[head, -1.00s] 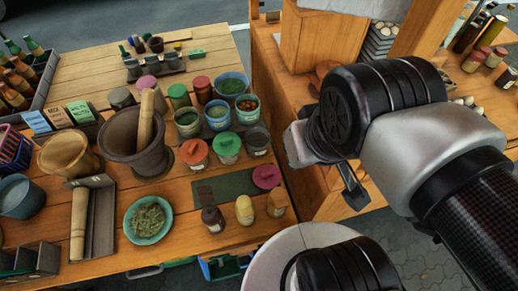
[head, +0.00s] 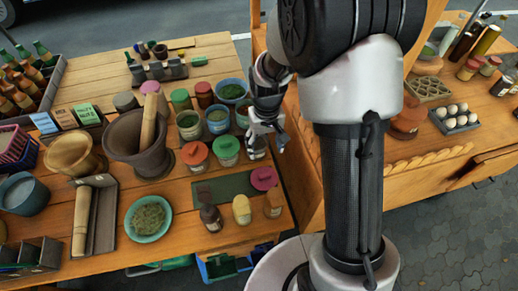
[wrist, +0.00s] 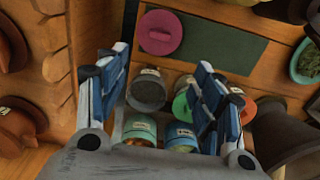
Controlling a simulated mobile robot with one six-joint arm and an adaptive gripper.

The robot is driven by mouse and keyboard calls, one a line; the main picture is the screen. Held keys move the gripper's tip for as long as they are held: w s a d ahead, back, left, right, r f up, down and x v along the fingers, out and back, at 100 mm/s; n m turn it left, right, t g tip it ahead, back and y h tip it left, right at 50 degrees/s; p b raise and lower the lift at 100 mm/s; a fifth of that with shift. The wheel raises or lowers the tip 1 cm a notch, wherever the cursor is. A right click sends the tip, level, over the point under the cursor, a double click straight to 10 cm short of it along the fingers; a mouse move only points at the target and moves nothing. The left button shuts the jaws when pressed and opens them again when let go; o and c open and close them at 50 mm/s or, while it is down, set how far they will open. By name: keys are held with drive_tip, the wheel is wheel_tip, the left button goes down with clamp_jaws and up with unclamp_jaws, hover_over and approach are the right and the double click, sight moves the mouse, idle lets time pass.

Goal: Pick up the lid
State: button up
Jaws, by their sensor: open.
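A round magenta lid (head: 264,178) with a small knob lies at the right end of a dark green mat (head: 222,188) on the wooden table. In the wrist view the lid (wrist: 160,32) shows whole, beyond the fingertips, on the edge of the mat (wrist: 230,45). My gripper (head: 265,130) is open and empty, above the table's right side, farther back than the lid. In the wrist view my gripper (wrist: 162,62) has its blue-padded fingers spread wide, with a grey jar (wrist: 148,90) showing between them. Neither finger touches the lid.
Jars with an orange lid (head: 195,153) and a green lid (head: 226,147) stand left of my gripper. Small bottles (head: 242,210) stand in front of the mat. A stone mortar (head: 138,145) and a green bowl (head: 148,219) are farther left. A second wooden counter is at right.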

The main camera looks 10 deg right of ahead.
sight(264, 175)
wheel_tip(264, 175, down, 18)
drive_tip(key=b, duration=0.5)
drive_tip(key=shift+w+f+b, duration=0.1)
drive_tip(key=shift+b, duration=0.25)
drive_tip(key=c, duration=1)
